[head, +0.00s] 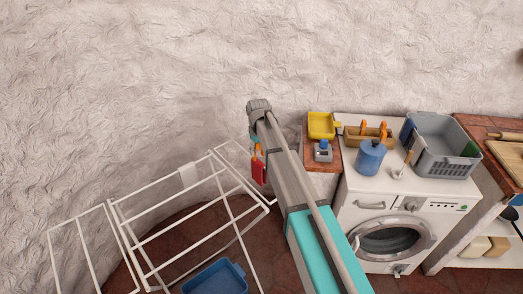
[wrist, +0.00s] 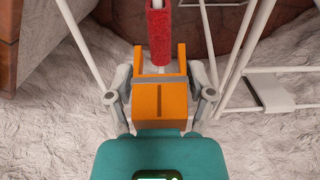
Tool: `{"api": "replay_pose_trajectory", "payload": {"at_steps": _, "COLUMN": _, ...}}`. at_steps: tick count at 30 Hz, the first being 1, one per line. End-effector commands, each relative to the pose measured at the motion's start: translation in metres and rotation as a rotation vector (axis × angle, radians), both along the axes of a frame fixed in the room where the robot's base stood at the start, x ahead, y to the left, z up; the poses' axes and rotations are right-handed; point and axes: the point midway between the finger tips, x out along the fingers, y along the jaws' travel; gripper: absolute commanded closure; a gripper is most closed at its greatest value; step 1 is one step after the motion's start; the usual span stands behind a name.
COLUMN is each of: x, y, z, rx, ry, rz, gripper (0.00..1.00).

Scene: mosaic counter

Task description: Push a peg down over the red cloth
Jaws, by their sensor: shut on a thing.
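The red cloth (head: 259,173) hangs at the right end of the white drying rack, below the end of my arm in the head view. In the wrist view the cloth (wrist: 159,36) is a narrow red strip at top centre. My gripper (wrist: 160,85) is shut on an orange peg (wrist: 160,101), with one finger on each side of it. The peg's two prongs point toward the cloth, and the cloth's near end lines up with the gap between them. I cannot tell whether the prongs straddle it. In the head view the peg (head: 257,149) shows just above the cloth.
The white drying rack (head: 148,238) fills the lower left, with a blue basin (head: 215,278) below. At right a washing machine (head: 393,228) carries a blue jug (head: 370,157), a wooden peg caddy (head: 368,138) and a grey basket (head: 446,149). A rough wall stands behind.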

Motion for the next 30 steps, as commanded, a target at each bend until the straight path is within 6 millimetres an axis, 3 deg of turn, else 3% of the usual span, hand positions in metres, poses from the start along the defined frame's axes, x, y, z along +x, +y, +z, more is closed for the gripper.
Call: {"api": "replay_pose_trajectory", "payload": {"at_steps": 30, "x": 0.0, "y": 0.001, "z": -0.052, "rx": 0.0, "ry": 0.0, "rz": 0.001, "gripper": 0.6}}
